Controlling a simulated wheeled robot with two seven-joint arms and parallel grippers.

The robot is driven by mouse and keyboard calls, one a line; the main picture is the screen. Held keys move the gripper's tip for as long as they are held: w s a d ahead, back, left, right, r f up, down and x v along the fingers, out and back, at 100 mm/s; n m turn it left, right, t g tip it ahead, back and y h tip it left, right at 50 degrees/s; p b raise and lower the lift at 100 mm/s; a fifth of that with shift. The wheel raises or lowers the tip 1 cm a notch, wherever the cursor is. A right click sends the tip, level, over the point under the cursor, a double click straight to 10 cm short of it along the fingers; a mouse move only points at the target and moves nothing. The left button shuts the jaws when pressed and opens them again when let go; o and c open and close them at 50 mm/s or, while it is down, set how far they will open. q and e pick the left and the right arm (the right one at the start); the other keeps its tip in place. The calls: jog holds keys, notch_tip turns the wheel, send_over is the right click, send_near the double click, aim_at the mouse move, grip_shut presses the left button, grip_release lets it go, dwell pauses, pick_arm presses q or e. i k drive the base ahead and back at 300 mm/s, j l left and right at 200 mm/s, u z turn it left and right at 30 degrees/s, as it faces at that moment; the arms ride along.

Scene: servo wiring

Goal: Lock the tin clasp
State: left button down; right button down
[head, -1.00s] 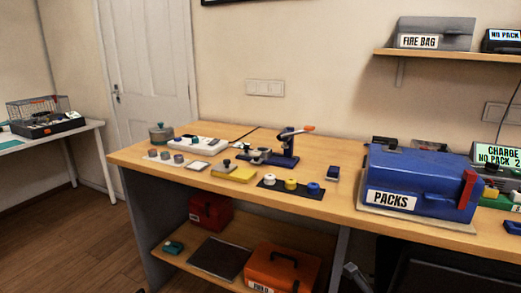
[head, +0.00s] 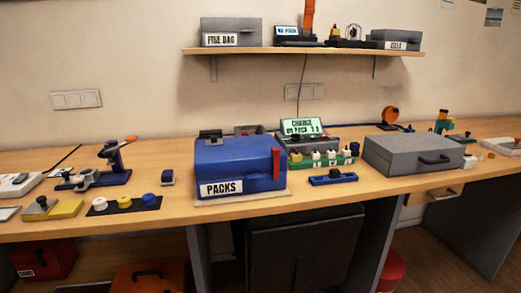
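A blue box labelled PACKS (head: 238,168) stands shut-lidded on the workbench, near the middle of the head view, on a thin pale base. A red upright strip (head: 276,163) that looks like a clasp is at the right end of its front face. I cannot tell whether it is latched. No thing here is labelled as a tin. Neither of my grippers is in view.
A grey case (head: 412,152) lies right of the blue box, past a blue tool (head: 332,178) and a charger (head: 302,127). A dark mat with round knobs (head: 125,206) and a lever press (head: 115,160) are to the left.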

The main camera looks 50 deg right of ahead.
aim_at(275, 151)
jog(key=z, duration=1.8)
